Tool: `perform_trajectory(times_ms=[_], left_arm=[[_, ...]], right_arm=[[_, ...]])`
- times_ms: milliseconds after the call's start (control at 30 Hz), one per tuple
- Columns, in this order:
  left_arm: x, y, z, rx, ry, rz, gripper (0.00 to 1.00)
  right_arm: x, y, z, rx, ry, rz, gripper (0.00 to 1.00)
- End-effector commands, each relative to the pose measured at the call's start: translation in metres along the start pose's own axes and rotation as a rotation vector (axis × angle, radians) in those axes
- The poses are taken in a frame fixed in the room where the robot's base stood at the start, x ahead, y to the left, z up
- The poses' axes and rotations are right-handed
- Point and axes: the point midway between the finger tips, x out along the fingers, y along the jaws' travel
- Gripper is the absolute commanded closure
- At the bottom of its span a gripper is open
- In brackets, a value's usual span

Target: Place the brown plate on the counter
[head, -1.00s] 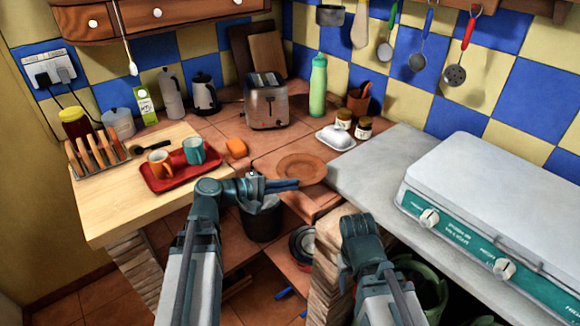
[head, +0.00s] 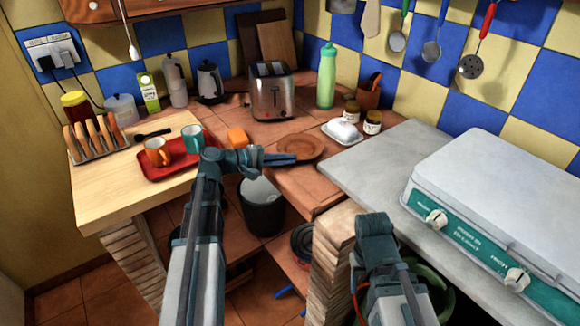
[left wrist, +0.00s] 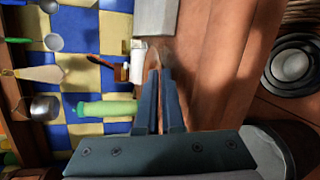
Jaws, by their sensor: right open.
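The brown plate (head: 298,147) is flat, level and round, over the tiled counter (head: 290,188) between the toaster and the butter dish. In the left wrist view the plate (left wrist: 153,58) shows nearly edge-on at the tips of my left gripper (left wrist: 160,78). I cannot tell whether the plate touches the counter or hangs just above it. My right arm shows at lower right in the head view, but its jaws are not visible.
A red tray (head: 164,174) with two mugs and an orange block (head: 237,137) are left of the plate. The toaster (head: 272,90), green bottle (head: 327,76) and butter dish (head: 343,131) stand behind and right. A bin (head: 262,208) is below the counter edge.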

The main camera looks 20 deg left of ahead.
Motion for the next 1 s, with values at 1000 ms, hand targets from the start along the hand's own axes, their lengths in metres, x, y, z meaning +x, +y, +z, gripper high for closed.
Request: perform_trajectory(times_ms=[1000], left_arm=[[-0.014,-0.009,-0.003,-0.001,0.002,0.0,0.83]], right_arm=[[0.005,-0.001,0.0,0.0,0.0,0.0,0.46]])
